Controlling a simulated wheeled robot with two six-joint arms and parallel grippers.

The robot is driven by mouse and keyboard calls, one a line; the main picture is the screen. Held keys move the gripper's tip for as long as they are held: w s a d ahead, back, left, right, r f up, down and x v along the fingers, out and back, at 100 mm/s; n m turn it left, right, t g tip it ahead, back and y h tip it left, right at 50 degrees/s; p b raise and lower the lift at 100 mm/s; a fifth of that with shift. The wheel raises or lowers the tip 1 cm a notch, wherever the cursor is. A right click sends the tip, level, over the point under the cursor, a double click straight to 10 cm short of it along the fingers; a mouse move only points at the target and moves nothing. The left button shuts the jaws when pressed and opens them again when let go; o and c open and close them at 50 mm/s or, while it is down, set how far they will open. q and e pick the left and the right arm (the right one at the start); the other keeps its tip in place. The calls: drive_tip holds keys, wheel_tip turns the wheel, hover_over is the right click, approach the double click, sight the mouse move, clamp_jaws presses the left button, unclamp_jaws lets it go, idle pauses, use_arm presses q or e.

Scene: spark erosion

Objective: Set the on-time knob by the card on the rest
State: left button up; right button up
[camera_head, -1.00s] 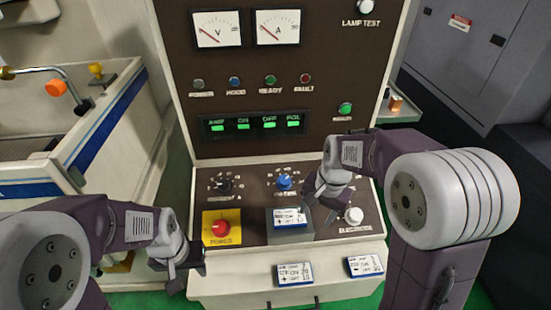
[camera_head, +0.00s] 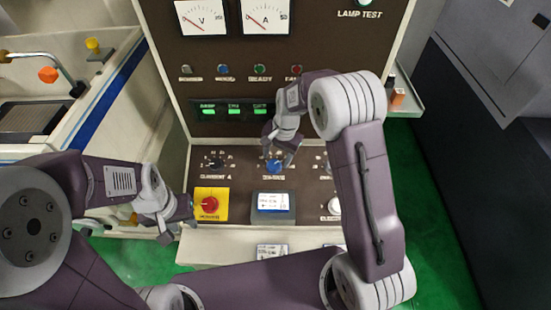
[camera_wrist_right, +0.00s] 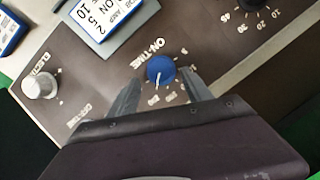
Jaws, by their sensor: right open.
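The blue on-time knob (camera_head: 273,166) is on the sloped panel, and in the right wrist view (camera_wrist_right: 161,70) it shows a white pointer line and a printed scale. My right gripper (camera_head: 283,152) is above it; in the wrist view its two fingers (camera_wrist_right: 160,92) stand apart on either side of the near part of the knob. I cannot tell whether they touch it. The card (camera_head: 272,202) lies on the grey rest (camera_head: 272,219) below the knob; part of it shows in the wrist view (camera_wrist_right: 100,15), reading 2, 15, 10. My left gripper (camera_head: 182,215) is beside the red power knob; its fingers are unclear.
The red power knob (camera_head: 209,204) sits on a yellow plate. A black current knob (camera_head: 214,163) is left of the blue knob, and a white electrode knob (camera_head: 334,205) is at lower right. More cards (camera_head: 272,250) lie on the ledge below. Meters and lamps are above.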

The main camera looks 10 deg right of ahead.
sight(274, 164)
drive_tip(key=shift+w+a+f, duration=0.1)
drive_tip(key=shift+a+f, duration=0.05)
drive_tip(key=shift+f, duration=0.45)
drive_tip(key=shift+a+f, duration=0.1)
drive_tip(key=shift+f, duration=0.5)
drive_tip(key=shift+s+a+f, duration=0.2)
drive_tip(key=shift+a+f, duration=0.05)
drive_tip(key=shift+a, duration=0.15)
drive_tip(key=shift+w+d+f, duration=0.1)
drive_tip(key=shift+d, duration=0.15)
drive_tip(key=c, duration=1)
use_arm(q)
drive_tip(key=shift+s+a+r, duration=0.2)
drive_tip(key=shift+r, duration=0.3)
use_arm(e)
clamp_jaws()
